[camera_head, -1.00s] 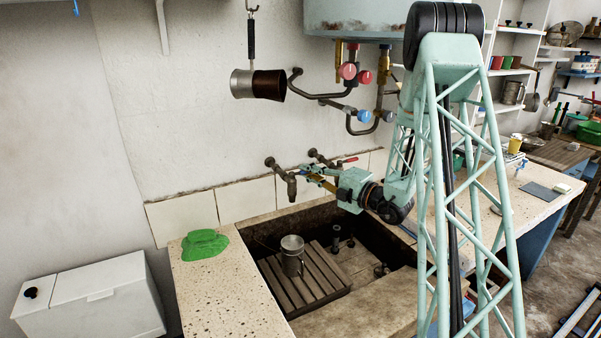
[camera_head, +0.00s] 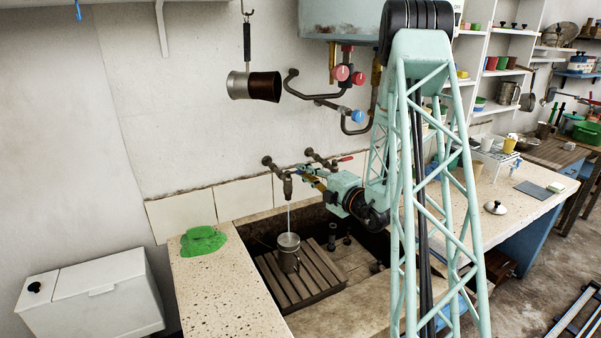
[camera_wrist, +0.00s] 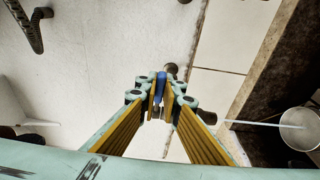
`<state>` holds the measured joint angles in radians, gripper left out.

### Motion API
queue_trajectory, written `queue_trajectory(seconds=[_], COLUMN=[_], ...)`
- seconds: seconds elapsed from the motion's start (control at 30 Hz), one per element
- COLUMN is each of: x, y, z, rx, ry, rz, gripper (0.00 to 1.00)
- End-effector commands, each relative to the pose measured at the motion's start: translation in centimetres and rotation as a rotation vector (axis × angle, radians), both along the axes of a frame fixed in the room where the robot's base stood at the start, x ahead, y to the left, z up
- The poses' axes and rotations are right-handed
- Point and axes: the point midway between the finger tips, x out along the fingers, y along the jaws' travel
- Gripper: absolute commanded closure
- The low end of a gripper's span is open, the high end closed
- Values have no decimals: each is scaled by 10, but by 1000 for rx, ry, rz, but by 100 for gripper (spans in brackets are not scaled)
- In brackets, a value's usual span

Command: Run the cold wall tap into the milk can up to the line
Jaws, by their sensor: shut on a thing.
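The left wall tap (camera_head: 287,184) sticks out above the sink, and a thin stream of water (camera_head: 289,214) falls from its spout. The stream runs into the open metal milk can (camera_head: 289,262), upright on a slatted wooden rack; the can also shows at the right edge of the wrist view (camera_wrist: 300,128). I cannot make out a line or the water level in the can. My gripper (camera_head: 307,177) is beside the tap. In the wrist view its fingers (camera_wrist: 160,92) are shut on the tap's blue handle (camera_wrist: 161,84).
A second wall tap with a red handle (camera_head: 345,159) sits just right. Water-heater pipes with red and blue knobs (camera_head: 358,116) hang above. A green cloth (camera_head: 203,241) lies on the left counter. A metal and brown pot (camera_head: 254,86) hangs on the wall.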

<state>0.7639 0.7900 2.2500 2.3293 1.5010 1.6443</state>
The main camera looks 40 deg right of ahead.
Motion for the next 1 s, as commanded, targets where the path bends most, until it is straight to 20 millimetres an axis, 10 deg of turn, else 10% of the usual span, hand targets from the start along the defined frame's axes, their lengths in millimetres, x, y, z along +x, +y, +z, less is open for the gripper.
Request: queue_trajectory(seconds=[0.2, 1.0], x=[0, -31], y=[0, -2], z=[0, 0], rx=[0, 1], ry=[0, 1], rz=[1, 0], gripper=[79, 79])
